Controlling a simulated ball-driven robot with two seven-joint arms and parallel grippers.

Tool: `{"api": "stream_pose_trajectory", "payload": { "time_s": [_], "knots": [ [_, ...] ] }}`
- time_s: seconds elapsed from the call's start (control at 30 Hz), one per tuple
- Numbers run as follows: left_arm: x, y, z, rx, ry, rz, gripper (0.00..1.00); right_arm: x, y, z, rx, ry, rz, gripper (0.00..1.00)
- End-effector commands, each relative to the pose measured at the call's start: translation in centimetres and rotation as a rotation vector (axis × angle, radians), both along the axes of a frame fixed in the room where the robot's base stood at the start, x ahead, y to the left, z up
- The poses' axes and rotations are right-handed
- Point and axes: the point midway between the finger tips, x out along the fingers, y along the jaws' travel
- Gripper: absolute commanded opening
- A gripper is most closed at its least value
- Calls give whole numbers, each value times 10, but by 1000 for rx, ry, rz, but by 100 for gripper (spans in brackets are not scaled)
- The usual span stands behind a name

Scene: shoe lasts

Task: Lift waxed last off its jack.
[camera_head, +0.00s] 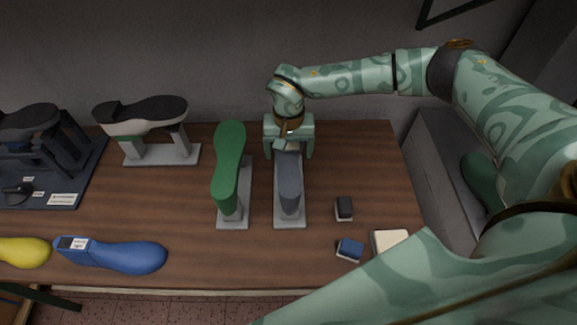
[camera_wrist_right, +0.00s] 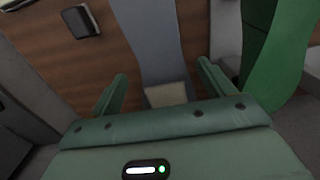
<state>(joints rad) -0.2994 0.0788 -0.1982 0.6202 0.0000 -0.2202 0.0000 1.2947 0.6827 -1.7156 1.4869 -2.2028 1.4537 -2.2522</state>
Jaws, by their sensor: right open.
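A grey last (camera_head: 290,180) lies sole up on a pale grey jack (camera_head: 290,222); which last is the waxed one I cannot tell for sure. My right gripper (camera_head: 288,152) is open over the far end of the grey last, one finger on each side. In the right wrist view the grey last (camera_wrist_right: 150,40) runs between the open fingers (camera_wrist_right: 163,74), with visible gaps on both sides. A green last (camera_head: 229,155) rests on its own jack (camera_head: 234,222) just to the left; it also shows in the right wrist view (camera_wrist_right: 276,55). My left gripper is not in view.
A black-soled white shoe (camera_head: 143,123) sits on a stand (camera_head: 160,155) at the back left. A blue last (camera_head: 125,257) and a yellow one (camera_head: 22,251) lie at the front left. Small blocks (camera_head: 344,208) (camera_head: 350,249) lie right of the grey last's jack.

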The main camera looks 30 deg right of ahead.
Motion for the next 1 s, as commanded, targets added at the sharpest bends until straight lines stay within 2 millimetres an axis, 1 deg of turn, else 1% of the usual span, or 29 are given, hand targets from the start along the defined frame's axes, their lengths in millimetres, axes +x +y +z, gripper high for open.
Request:
{"api": "stream_pose_trajectory", "payload": {
  "time_s": [0.03, 0.23, 0.4, 0.5, 0.6, 0.77, 0.87, 0.9, 0.97, 1.0],
  "knots": [
    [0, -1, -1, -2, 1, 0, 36, 0, 0, -7, 0, 1, 0, 81],
    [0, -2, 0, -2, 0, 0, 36, -2, 2, -23, 1, 2, -1, 81],
    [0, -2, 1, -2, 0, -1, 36, -6, 6, -51, 1, 2, -1, 81],
    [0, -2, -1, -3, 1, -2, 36, -5, 6, -63, 0, 1, -2, 81],
    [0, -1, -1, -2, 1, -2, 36, -5, 6, -67, 0, -1, -2, 81],
    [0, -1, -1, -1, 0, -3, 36, -5, 6, -66, 0, -1, -1, 81],
    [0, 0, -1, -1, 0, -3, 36, -5, 5, -66, 0, -1, -1, 56],
    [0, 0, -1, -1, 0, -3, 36, -5, 5, -66, 0, -1, -2, 45],
    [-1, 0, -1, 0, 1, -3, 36, -5, 5, -66, 0, -1, -2, 28],
    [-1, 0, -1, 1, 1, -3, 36, -5, 5, -66, 0, -1, -2, 17]
  ]
}}
